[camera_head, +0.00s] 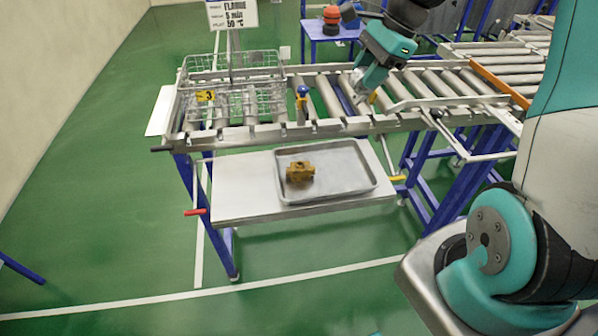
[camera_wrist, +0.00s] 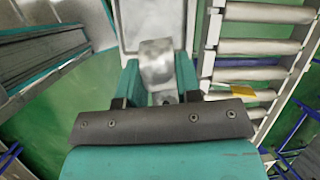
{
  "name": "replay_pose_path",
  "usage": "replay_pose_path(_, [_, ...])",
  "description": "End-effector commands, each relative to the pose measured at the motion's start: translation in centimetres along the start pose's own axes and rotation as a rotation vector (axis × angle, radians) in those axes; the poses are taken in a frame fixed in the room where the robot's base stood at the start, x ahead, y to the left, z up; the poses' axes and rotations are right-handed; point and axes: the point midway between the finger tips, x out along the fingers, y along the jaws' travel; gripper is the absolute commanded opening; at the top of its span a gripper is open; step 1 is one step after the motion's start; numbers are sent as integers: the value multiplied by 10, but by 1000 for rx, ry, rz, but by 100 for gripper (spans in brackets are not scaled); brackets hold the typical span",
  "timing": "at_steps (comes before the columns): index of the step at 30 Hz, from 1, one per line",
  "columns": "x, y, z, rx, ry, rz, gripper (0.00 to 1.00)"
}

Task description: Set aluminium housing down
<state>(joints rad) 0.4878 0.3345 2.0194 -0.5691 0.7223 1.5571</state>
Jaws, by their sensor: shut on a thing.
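My gripper (camera_head: 364,84) shows in the head view in front of the middle of the roller conveyor, pointing down and tilted. In the wrist view its teal fingers (camera_wrist: 160,78) are shut on the aluminium housing (camera_wrist: 157,62), a smooth, rounded, silver-grey part. The fingers cover its sides. In the head view the housing is too small and covered to make out clearly. A grey metal tray (camera_head: 345,184) lies on the lower shelf, with a golden-brown cast part (camera_head: 300,172) at its left. I cannot tell the housing's height over any surface.
The roller conveyor (camera_head: 435,84) runs behind the shelf (camera_head: 240,194). A wire basket (camera_head: 262,102) with a yellow tag "3" stands at its left end, under a sign (camera_head: 232,14). A small blue-topped fitting (camera_head: 302,97) stands on the conveyor's front side. The tray's right half is bare.

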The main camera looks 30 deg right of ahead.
Motion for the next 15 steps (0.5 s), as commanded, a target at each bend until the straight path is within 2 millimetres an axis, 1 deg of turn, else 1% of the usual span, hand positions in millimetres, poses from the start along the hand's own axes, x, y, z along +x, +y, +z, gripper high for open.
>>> replay_pose_path(2, [3,1,-2,2,-1,0,3])
replay_pose_path(5, [16,3,-7,5,-2,4,3])
replay_pose_path(15, [101,17,-41,4,-3,8,3])
